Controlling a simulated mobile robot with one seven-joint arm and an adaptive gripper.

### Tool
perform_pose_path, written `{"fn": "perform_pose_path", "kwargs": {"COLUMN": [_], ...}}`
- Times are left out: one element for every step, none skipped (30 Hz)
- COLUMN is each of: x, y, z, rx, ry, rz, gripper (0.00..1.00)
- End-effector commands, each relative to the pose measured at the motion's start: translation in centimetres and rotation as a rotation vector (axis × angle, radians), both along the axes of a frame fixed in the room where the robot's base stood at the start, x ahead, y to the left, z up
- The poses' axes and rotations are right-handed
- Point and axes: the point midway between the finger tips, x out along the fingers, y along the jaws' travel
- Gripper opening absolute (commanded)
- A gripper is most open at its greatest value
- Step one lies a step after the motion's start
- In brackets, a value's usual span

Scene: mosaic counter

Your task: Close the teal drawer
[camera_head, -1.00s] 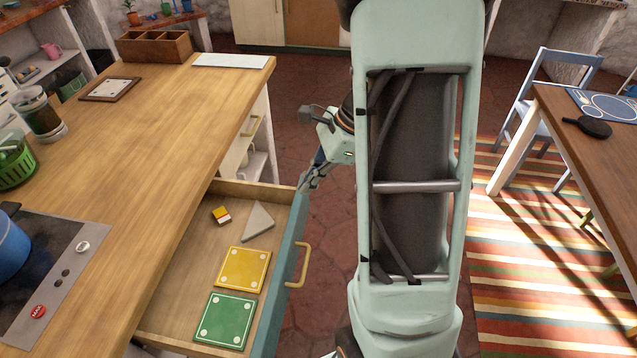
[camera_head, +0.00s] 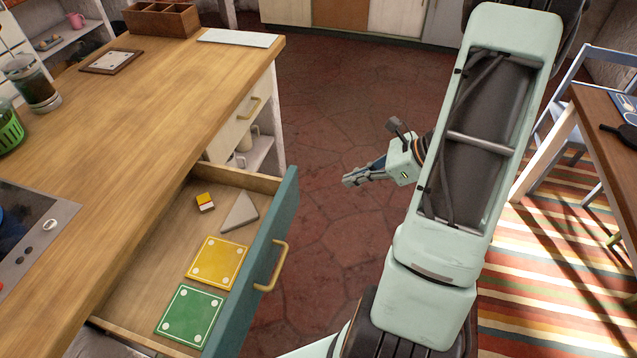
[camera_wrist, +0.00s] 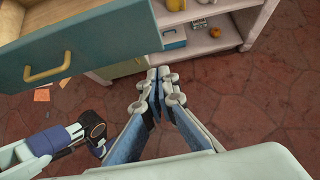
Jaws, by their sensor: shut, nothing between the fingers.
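The teal drawer (camera_head: 262,262) stands pulled out from the wooden counter in the head view. Its yellow handle (camera_head: 271,266) is on the front. Inside lie a yellow tile (camera_head: 217,262), a green tile (camera_head: 190,315), a grey triangle (camera_head: 240,212) and a small yellow-and-white block (camera_head: 205,202). My gripper (camera_head: 348,181) is shut and empty, to the right of the drawer front and apart from it. In the wrist view, the drawer front (camera_wrist: 97,50) is at upper left with its handle (camera_wrist: 48,68), and my gripper's fingertips (camera_wrist: 158,75) are together, right of the handle.
The counter (camera_head: 150,95) carries a hob (camera_head: 40,225), a wooden box (camera_head: 160,18) and a white board (camera_head: 238,38). An open shelf (camera_head: 258,155) is beyond the drawer. Red floor tiles (camera_head: 330,110) are clear around my gripper. A table and blue chair (camera_head: 590,75) are at right.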

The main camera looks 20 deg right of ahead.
Motion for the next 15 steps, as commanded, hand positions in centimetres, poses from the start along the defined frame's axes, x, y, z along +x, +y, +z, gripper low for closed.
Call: {"fn": "perform_pose_path", "kwargs": {"x": [0.1,0.2,0.4,0.6,0.8,1.1,1.3,1.6,2.0,2.2,2.6,3.0,3.3,3.5,4.0], "y": [0.2,0.3,0.6,0.8,1.1,1.6,1.9,2.3,2.8,3.2,3.6,4.1,4.4,4.8,5.3], "z": [-0.2,-0.4,-0.7,-0.9,-1.3,-1.8,-2.2,-2.6,-3.2,-3.7,-4.1,-4.8,-5.2,-5.6,-6.2], "rx": [0.002,0.003,0.004,0.003,0.004,0.005,0.005,0.004,0.005,0.005,0.005,0.005,0.004,0.004,0.004], "ry": [0.000,-0.001,0.000,0.001,0.002,0.003,0.002,0.002,0.003,0.004,0.003,0.003,0.004,0.003,0.002], "rz": [-0.001,-0.001,-0.001,0.000,0.001,0.001,0.002,0.002,0.002,0.002,0.002,0.002,0.002,0.002,0.003], "gripper": [0.00,0.00,0.00,0.00,0.00,0.00,0.00,0.00,0.00,0.00,0.00,0.00,0.00,0.00,0.00]}}
